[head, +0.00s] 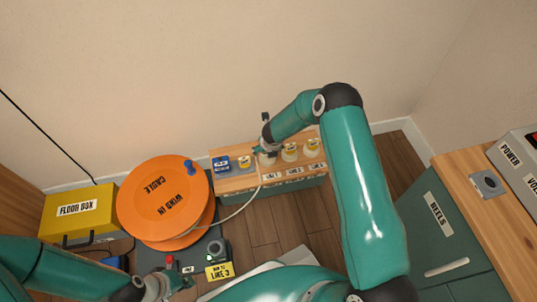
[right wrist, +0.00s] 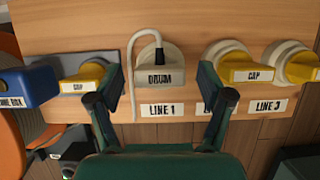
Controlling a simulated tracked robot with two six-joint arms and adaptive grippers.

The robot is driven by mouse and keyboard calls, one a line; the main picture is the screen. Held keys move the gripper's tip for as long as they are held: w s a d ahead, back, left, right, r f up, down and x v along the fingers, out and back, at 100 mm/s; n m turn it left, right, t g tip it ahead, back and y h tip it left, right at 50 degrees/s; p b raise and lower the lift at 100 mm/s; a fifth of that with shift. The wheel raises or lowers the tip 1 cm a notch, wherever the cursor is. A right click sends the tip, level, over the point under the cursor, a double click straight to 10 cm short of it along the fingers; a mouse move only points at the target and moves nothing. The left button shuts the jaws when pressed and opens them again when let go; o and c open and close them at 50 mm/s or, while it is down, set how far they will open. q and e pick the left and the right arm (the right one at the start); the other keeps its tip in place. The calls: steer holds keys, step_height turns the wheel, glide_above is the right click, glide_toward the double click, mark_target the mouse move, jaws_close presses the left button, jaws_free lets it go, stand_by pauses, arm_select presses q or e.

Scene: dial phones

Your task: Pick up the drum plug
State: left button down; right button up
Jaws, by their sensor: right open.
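The drum plug (right wrist: 158,73) is a pale plug labelled DRUM, with a white cable rising from its top and looping down its left side. It sits at the wooden board above the LINE 1 label (right wrist: 162,109). My right gripper (right wrist: 160,92) is open, its fingers apart to the left and right of the plug, with no clear contact. In the head view the right gripper (head: 265,149) is over the board and largely hides the plug. My left gripper (head: 168,284) is at the lower left, near the drum; its jaws are too small to judge.
Yellow caps (right wrist: 252,73) cover sockets right of the plug; a yellow cap (right wrist: 84,80) and blue plug (right wrist: 27,87) are left. The orange cable drum (head: 160,200) stands left of the board (head: 238,184), the yellow floor box (head: 62,222) beyond it. A cabinet (head: 440,235) stands right.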

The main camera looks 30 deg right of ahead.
steer(key=shift+w+f, duration=0.15)
steer(key=shift+f, duration=0.2)
steer(key=shift+c, duration=0.3)
